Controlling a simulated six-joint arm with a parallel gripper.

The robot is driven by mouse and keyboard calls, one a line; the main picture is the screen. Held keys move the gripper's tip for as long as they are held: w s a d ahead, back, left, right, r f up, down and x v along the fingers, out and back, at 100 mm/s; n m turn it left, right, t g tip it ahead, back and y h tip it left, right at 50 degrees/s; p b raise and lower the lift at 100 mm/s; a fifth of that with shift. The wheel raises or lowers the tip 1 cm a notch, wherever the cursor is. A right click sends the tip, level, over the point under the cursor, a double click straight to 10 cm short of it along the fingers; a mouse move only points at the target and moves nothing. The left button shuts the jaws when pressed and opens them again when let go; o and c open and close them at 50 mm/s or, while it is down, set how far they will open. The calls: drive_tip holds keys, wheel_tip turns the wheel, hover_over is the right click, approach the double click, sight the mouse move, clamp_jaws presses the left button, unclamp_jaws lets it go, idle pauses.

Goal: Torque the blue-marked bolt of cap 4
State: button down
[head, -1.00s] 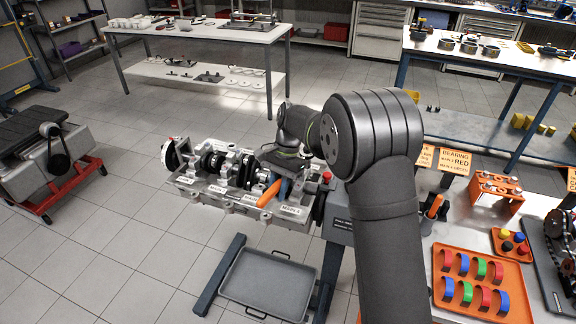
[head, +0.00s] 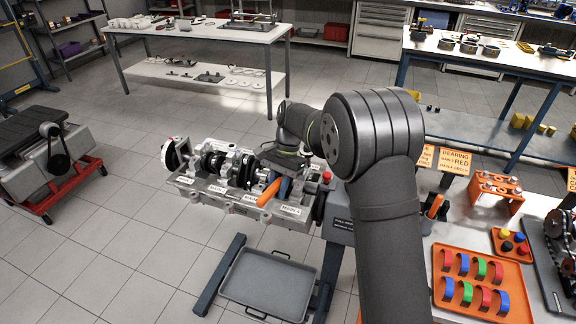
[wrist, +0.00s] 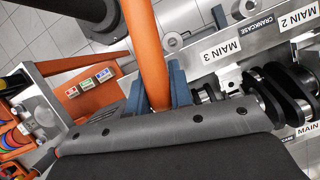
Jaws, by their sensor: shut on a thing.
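The engine block (head: 235,205) lies on a stand with its crankshaft and caps up. My gripper (head: 284,184) is over its right end, partly hidden by my arm. In the wrist view my gripper (wrist: 158,92) is shut on the orange handle (wrist: 147,45) of a long tool. That handle also shows in the head view (head: 268,194), slanting down to the left. In the wrist view a MAIN 3 label (wrist: 221,49) and a MAIN 2 label (wrist: 298,17) are right of the fingers. Cap 4, its blue-marked bolt and the tool's working end cannot be made out.
A grey tray (head: 268,283) is under the stand. At right, a bench holds an orange tray (head: 483,307) of coloured bearing shells, an orange rack (head: 495,194) and BEARING signs (head: 454,162).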

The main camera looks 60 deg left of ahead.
sight(276, 182)
drive_tip(key=shift+r, duration=0.65)
idle(0.5)
drive_tip(key=shift+r, duration=1.35)
